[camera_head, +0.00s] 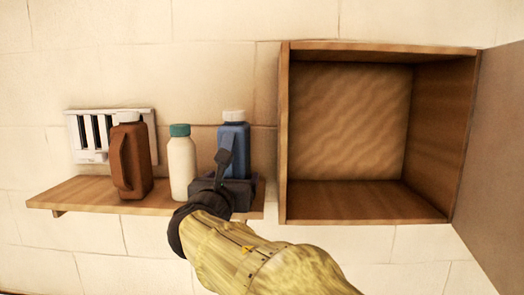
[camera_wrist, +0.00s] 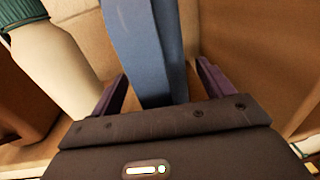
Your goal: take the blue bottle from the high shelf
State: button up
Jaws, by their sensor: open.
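The blue bottle (camera_head: 235,138) with a white cap stands upright at the right end of the wooden shelf (camera_head: 75,194). In the wrist view the blue bottle (camera_wrist: 147,50) rises between the two fingers of my gripper (camera_wrist: 160,88). The fingers are apart, with a gap visible on each side of the bottle. In the head view my gripper (camera_head: 224,172) is in front of the bottle's lower part and hides it.
A cream bottle with a teal cap (camera_head: 182,165) stands close left of the blue bottle; it shows in the wrist view (camera_wrist: 55,65). A brown jug (camera_head: 131,158) is further left, before a white wall vent (camera_head: 88,137). An open, empty wooden cabinet (camera_head: 365,207) is at right.

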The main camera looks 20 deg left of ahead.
aim_at(229, 132)
jog(key=shift+w+a, duration=0.15)
jog(key=shift+w, duration=0.45)
jog(key=shift+s, duration=0.1)
jog(key=shift+c, duration=0.4)
jog(key=c, duration=1.5)
jog(key=shift+r, duration=0.1)
jog(key=shift+c, duration=0.6)
jog(key=shift+r, duration=0.1)
notch_tip(229, 132, up, 10)
jog(key=shift+f, duration=0.1)
